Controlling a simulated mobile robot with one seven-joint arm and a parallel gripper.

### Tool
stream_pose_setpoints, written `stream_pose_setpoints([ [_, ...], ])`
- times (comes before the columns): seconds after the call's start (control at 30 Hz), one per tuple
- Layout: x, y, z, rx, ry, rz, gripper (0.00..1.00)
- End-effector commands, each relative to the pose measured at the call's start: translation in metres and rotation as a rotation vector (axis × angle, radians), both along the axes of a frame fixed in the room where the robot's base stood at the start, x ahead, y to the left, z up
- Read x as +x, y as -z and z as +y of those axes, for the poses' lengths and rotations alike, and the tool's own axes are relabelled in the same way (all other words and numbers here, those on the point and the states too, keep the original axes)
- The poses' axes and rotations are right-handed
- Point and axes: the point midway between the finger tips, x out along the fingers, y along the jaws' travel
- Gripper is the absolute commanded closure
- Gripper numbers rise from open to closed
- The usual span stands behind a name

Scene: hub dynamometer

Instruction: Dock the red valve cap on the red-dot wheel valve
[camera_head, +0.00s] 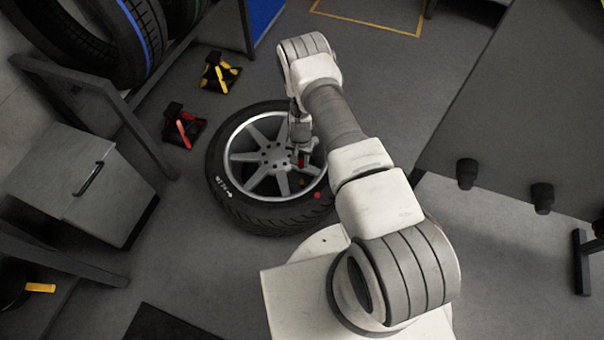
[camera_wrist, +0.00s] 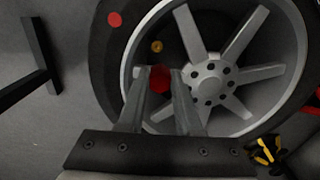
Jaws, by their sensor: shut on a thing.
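The wheel (camera_head: 228,200) lies flat on the floor, with a black tyre and a silver spoked rim. A red dot (camera_head: 318,195) marks its tyre sidewall; the dot also shows in the wrist view (camera_wrist: 115,19). A small brass-coloured valve (camera_wrist: 156,46) sits at the rim near the dot. My gripper (camera_wrist: 160,76) is shut on the red valve cap (camera_wrist: 160,82), held between the fingertips. In the wrist view the cap appears below the valve, apart from it. In the head view the cap (camera_head: 301,161) is over the spokes; its exact height is unclear.
A red-and-black stand (camera_head: 183,127) and a yellow-and-black stand (camera_head: 219,73) are on the floor left of the wheel. A grey cabinet (camera_head: 75,185) stands further left. More tyres (camera_head: 85,40) are racked at upper left. A large grey surface (camera_head: 520,110) is at right.

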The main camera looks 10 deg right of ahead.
Motion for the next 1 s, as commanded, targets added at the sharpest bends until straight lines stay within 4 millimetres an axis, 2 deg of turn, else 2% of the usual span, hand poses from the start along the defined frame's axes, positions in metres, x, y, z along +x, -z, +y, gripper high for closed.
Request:
stream_pose_setpoints([
  [0.03, -0.004, 0.018, -0.001, 0.001, 0.01, 0.001, 1.0],
  [0.13, -0.007, 0.032, -0.002, 0.001, 0.021, -0.001, 1.0],
  [0.47, -0.008, 0.051, -0.003, 0.0, 0.026, -0.001, 1.0],
  [0.83, -0.009, 0.088, -0.002, 0.001, 0.025, -0.001, 1.0],
  [1.0, -0.009, 0.094, -0.002, 0.0, 0.025, -0.001, 1.0],
])
